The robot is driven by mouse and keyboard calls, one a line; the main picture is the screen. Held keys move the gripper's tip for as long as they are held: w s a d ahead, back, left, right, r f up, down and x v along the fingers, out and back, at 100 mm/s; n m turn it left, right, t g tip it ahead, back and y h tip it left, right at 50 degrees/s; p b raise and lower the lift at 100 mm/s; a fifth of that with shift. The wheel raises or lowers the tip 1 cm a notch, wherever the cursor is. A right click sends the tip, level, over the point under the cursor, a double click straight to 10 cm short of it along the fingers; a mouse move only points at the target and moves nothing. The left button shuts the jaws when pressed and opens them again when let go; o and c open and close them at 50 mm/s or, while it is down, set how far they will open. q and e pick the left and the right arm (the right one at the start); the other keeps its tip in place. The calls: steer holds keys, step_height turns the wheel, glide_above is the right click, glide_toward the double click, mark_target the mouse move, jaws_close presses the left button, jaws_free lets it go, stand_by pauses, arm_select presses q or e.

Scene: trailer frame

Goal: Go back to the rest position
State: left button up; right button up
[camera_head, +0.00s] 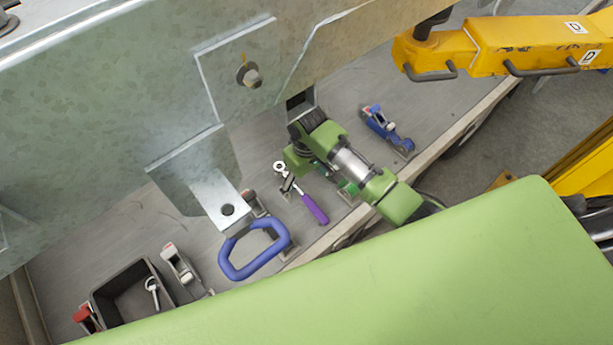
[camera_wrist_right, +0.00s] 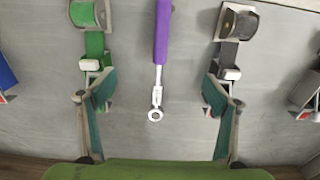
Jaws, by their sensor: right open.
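My right arm, green with a grey metal section, reaches in from the right in the head view and bends down toward the grey work surface. My right gripper (camera_wrist_right: 159,82) shows in the right wrist view, with its two green fingers spread wide and nothing gripped. A purple-handled tool with a ring end (camera_wrist_right: 160,40) lies on the surface, centred ahead of and between the fingers. In the head view this tool (camera_head: 316,209) lies just left of my forearm; the right gripper is largely hidden there by the arm. My left gripper is not in view.
A large galvanized frame (camera_head: 110,100) overhangs the surface. A blue loop handle (camera_head: 231,270) and a dark bin (camera_head: 101,293) holding a ring tool are lower left. A blue clamp-like piece (camera_head: 382,125) lies right of my arm. A yellow machine part (camera_head: 500,48) stands upper right.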

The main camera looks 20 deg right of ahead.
steer(key=s+d+r+m+t, duration=0.15)
steer(key=s+r, duration=0.25)
steer(key=s, duration=0.6)
steer(key=s+d+r+m+t, duration=0.1)
steer(key=s+d+r+t, duration=0.2)
steer(key=s, duration=0.8)
step_height(320, 180, down, 29)
steer(key=s+g+b, duration=0.2)
steer(key=b, duration=0.1)
steer(key=s+d+f+g+b, duration=0.1)
steer(key=s+d+f+b, duration=0.1)
steer(key=s+f, duration=1.5)
steer(key=shift+d+f+n, duration=0.45)
steer(key=shift+f, duration=0.15)
steer(key=shift+g, duration=0.25)
